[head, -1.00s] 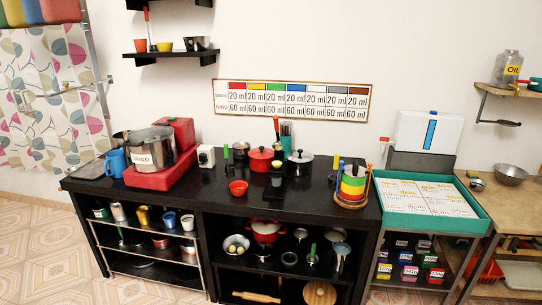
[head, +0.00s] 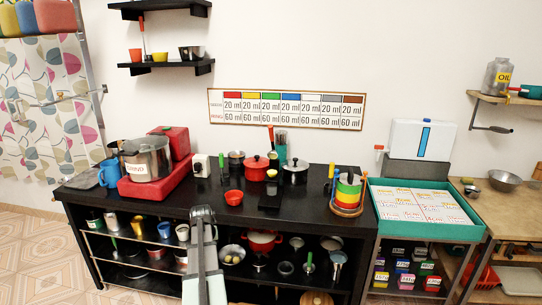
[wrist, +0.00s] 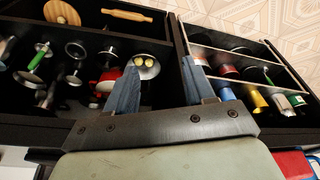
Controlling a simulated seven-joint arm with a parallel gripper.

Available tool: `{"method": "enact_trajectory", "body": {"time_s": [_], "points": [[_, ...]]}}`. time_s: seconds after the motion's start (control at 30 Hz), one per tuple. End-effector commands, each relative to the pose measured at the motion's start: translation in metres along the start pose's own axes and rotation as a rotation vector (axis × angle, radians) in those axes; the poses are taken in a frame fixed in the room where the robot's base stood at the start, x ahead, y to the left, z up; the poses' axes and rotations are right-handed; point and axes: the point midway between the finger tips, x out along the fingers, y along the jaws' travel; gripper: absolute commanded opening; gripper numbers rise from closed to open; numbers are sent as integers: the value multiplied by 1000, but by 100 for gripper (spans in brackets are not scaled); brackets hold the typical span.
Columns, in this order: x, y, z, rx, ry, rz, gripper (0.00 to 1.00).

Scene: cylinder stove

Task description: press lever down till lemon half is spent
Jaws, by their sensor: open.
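My gripper (head: 203,214) is in front of the black counter's front edge, over the shelf opening. In the wrist view its two fingers (wrist: 162,65) are apart with nothing between them. A dark, low device (head: 270,198) stands mid-counter; a thin upright red handle (head: 271,137) shows behind it. I cannot tell whether either is the lever. A bowl (head: 233,254) with small yellow pieces stands on the shelf under the counter; it also shows in the wrist view (wrist: 148,71). The pieces may be lemon halves, but they are too small to be sure.
A red pot (head: 256,173), a red bowl (head: 234,198) and a grey pot (head: 296,175) stand on the counter. A large steel pot (head: 147,160) on a red base is at left; stacked coloured bowls (head: 348,190) are at right. The counter's front strip is mostly clear.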

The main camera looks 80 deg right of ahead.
Motion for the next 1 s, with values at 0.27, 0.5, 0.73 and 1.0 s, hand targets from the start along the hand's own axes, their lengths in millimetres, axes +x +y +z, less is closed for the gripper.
{"method": "enact_trajectory", "body": {"time_s": [0.27, 0.5, 0.73, 1.0], "points": [[-90, 104, -97, 127, 125, 41, 54], [-185, 190, -160, 224, 220, 80, 54], [-289, 261, -211, 307, 299, 115, 54], [-397, 293, -266, 364, 350, 127, 54]]}}
